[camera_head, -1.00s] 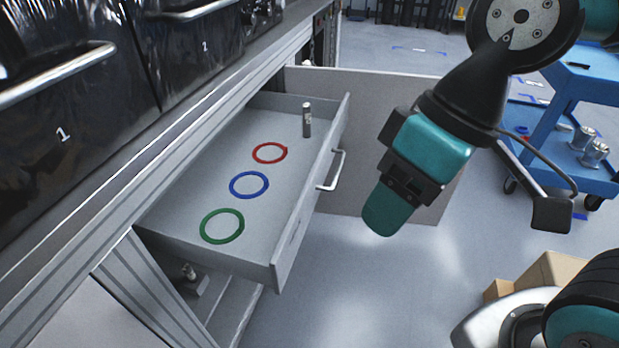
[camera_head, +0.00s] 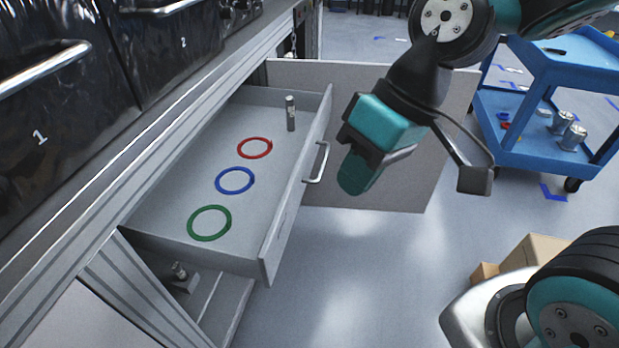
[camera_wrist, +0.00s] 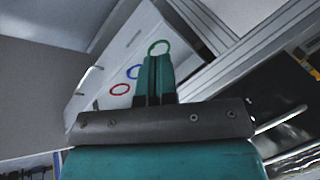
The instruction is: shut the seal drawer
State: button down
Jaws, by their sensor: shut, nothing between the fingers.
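The seal drawer (camera_head: 262,227) stands pulled out from the bench, with a silver bar handle (camera_head: 319,163) on its front. Inside lie a green ring (camera_head: 209,238), a blue ring (camera_head: 234,192) and a red ring (camera_head: 255,157), and a small metal cylinder (camera_head: 291,114) stands upright near the far end. My gripper (camera_head: 356,176) is shut and empty, to the right of the drawer front and apart from the handle. In the wrist view, the closed fingers (camera_wrist: 155,78) partly cover the drawer, and its handle (camera_wrist: 92,79) shows at the left.
A grey panel (camera_head: 420,185) stands behind my gripper. A blue cart (camera_head: 540,150) with metal parts is at the right. A cardboard box (camera_head: 535,252) is on the floor at lower right. The floor in front of the drawer is clear.

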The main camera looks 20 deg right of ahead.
jog(key=w+d+f+m+y, duration=0.1)
jog(key=w+f+m, duration=0.25)
jog(key=w, duration=0.35)
jog(key=m+t+y+p, duration=0.2)
jog(key=m+t, duration=0.3)
jog(key=m, duration=0.3)
send_near(299, 196)
jog(key=p+x, duration=0.2)
jog(key=x, duration=0.3)
jog(key=shift+a+f, duration=0.15)
jog(key=shift+f, duration=0.25)
jog(key=shift+w+a+f, duration=0.1)
jog(key=shift+w+a, duration=0.15)
jog(key=shift+a, duration=0.15)
